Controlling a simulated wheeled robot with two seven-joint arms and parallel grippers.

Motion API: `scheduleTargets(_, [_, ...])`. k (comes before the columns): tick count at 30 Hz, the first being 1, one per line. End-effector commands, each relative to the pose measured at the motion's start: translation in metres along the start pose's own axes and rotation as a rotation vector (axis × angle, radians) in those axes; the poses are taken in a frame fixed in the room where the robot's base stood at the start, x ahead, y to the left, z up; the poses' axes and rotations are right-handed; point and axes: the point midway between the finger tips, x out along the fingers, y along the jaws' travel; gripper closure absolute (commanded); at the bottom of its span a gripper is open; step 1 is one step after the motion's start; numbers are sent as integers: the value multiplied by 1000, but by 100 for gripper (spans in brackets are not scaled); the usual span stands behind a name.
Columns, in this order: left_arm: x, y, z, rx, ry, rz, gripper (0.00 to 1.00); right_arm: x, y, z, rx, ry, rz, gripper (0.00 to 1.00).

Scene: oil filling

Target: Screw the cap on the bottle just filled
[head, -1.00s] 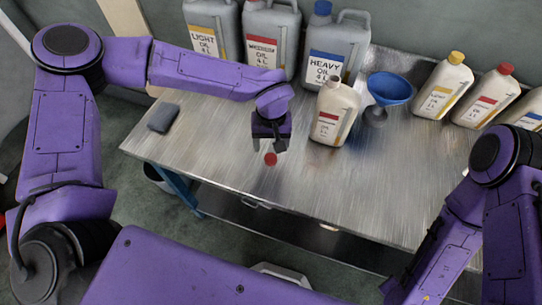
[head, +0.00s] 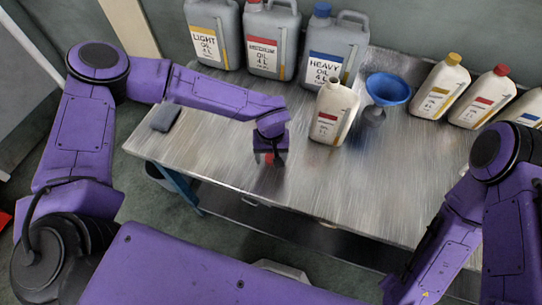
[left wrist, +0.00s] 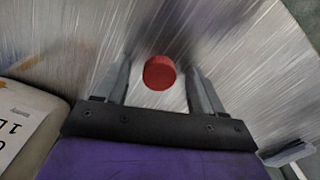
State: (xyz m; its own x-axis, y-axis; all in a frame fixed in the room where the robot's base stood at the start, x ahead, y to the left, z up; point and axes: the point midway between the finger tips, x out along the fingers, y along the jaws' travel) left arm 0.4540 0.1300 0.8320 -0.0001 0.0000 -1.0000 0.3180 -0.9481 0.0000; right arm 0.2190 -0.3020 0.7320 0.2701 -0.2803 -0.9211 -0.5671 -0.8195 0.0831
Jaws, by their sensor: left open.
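The red cap (head: 269,158) lies on the metal table. In the left wrist view the cap (left wrist: 159,73) sits between the two open fingers, apart from both. My left gripper (head: 269,161) is open and low over the cap, pointing down; it also shows in the left wrist view (left wrist: 162,85). The uncapped white bottle (head: 333,113) with a red label stands upright just right of my left gripper. Part of a white bottle (left wrist: 22,125) shows at the left of the left wrist view. My right arm is at the right, but its gripper is out of view.
A blue funnel (head: 389,88) stands right of the open bottle. Large grey oil cans (head: 272,42) line the back. Capped white bottles (head: 438,86) stand at the back right. A grey cloth (head: 166,117) lies at the left. The table's front middle (head: 370,190) is clear.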

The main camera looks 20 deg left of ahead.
Motion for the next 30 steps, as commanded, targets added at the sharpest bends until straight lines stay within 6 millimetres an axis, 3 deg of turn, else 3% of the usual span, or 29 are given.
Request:
scheduleTargets(4, [0,0,0,0,0,0,34,0,0,0,0,0,0,68])
scheduleTargets(9, [0,0,0,0,0,0,89,0,0,0,0,0,0,68])
scheduleTargets(22, [-7,0,-1,-1,2,0,90,4,0,2,0,0,0,68])
scheduleTargets(26, [-26,0,-2,-1,6,3,90,14,-1,6,0,0,0,68])
scheduleTargets(30, [-62,1,26,3,5,3,90,20,-2,8,0,0,0,68])
